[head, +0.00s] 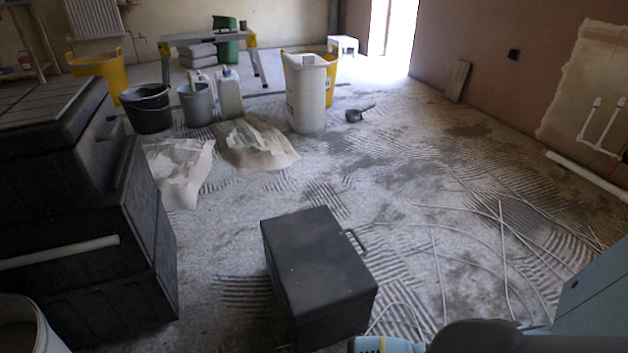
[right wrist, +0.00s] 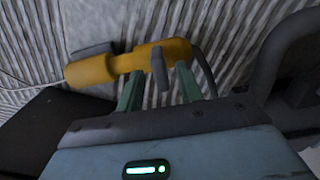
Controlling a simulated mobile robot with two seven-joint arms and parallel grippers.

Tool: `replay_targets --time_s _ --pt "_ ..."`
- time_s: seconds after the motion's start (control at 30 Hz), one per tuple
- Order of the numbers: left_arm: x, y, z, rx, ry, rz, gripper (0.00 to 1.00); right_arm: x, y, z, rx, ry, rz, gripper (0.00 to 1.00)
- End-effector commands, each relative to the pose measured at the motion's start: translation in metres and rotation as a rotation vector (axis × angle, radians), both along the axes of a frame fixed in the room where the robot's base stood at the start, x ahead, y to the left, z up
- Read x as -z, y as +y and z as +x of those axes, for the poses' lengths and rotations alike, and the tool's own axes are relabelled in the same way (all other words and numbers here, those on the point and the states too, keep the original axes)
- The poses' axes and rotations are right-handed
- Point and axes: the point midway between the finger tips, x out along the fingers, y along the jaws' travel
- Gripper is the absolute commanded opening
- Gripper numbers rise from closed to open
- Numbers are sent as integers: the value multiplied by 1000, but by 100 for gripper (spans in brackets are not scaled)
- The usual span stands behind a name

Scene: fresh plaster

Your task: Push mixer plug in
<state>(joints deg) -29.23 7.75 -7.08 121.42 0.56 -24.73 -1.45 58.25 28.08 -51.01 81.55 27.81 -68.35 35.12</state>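A yellow connector-like body with dark grey parts (right wrist: 100,68), which may be the mixer plug, lies across the tips of my right gripper (right wrist: 159,78) in the right wrist view. The green fingers stand apart, with a short grey piece of it between them without clear contact on both sides. I cannot make out a socket. My left gripper is out of view.
A black box (head: 315,265) with a side handle stands just ahead. Thin cables (head: 470,215) loop over the ridged grey floor to its right. Dark stacked cases (head: 75,200) fill the left. Buckets (head: 148,110) and a white tub (head: 305,95) stand farther back.

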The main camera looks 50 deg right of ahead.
Motion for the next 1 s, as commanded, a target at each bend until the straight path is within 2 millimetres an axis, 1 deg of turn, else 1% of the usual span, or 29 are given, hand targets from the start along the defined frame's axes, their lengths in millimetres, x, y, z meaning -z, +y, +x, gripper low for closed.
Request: replay_targets --time_s 0.03,0.2,0.33,0.57,0.67,0.8,0.87,1.0 --pt "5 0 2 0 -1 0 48 9 0 0 0 1 0 36" --pt "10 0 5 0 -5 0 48 22 0 0 0 0 0 36" --pt "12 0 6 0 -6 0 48 26 0 0 0 0 0 36" --pt "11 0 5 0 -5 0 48 26 0 0 0 0 0 36" --pt "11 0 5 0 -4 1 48 26 0 0 0 0 0 26" --pt "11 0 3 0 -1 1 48 26 0 0 0 0 0 8" --pt "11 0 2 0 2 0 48 26 0 0 0 0 0 0" --pt "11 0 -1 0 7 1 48 26 0 0 0 0 0 0"
